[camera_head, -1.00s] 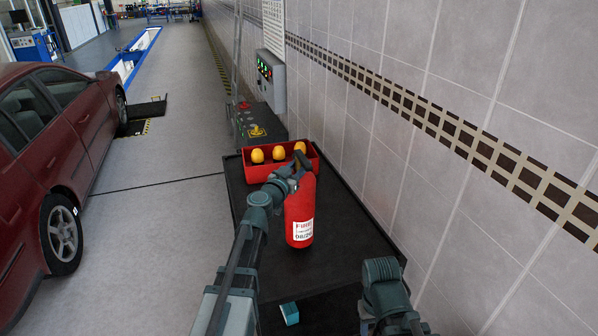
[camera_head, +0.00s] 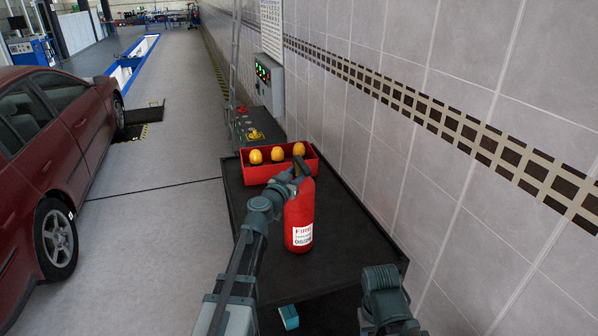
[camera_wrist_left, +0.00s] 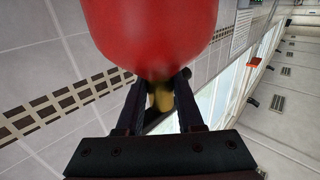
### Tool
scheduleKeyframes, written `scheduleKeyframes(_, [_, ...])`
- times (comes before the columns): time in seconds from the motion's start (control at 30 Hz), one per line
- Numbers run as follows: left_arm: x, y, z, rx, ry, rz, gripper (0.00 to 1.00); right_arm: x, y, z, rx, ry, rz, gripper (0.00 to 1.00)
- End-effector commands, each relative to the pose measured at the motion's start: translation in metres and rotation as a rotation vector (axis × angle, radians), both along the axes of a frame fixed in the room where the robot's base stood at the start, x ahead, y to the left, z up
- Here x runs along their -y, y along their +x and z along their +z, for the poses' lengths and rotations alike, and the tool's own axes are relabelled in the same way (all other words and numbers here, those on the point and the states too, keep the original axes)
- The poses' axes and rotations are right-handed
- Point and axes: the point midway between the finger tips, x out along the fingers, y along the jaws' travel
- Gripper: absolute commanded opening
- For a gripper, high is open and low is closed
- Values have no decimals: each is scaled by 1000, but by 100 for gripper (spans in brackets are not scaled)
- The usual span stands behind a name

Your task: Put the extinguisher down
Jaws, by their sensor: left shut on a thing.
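The red fire extinguisher (camera_head: 300,213) with a white label stands upright over the black table (camera_head: 345,235). Whether its base touches the table top I cannot tell. My left gripper (camera_head: 296,172) is shut on the extinguisher at its neck, near the top. In the left wrist view the red body (camera_wrist_left: 155,30) fills the upper middle, and the two fingers of my left gripper (camera_wrist_left: 162,95) close around the brassy neck. My right arm shows at the lower right in the head view; its fingertips are not clearly visible.
A red bin (camera_head: 262,172) with three yellow-orange round objects stands at the table's far end. A tiled wall (camera_head: 430,110) runs along the right side. The table's right half is clear. A small teal object (camera_head: 289,317) lies near the bottom. A dark red car (camera_head: 60,150) stands left.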

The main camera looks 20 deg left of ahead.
Motion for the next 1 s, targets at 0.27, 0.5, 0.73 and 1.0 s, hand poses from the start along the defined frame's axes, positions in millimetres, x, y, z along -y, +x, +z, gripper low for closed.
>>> scheduleKeyframes(0.27, [0,0,1,0,-3,-1,0,0,0,1,0,0,0,50])
scheduleKeyframes(0.5, [0,0,-1,-1,0,0,66,0,0,0,0,0,0,50])
scheduleKeyframes(0.73, [0,0,-1,-1,0,0,66,0,0,-1,0,0,0,50])
scheduleKeyframes(1.0, [-4,-26,1,-1,0,2,66,0,0,1,0,0,0,50])
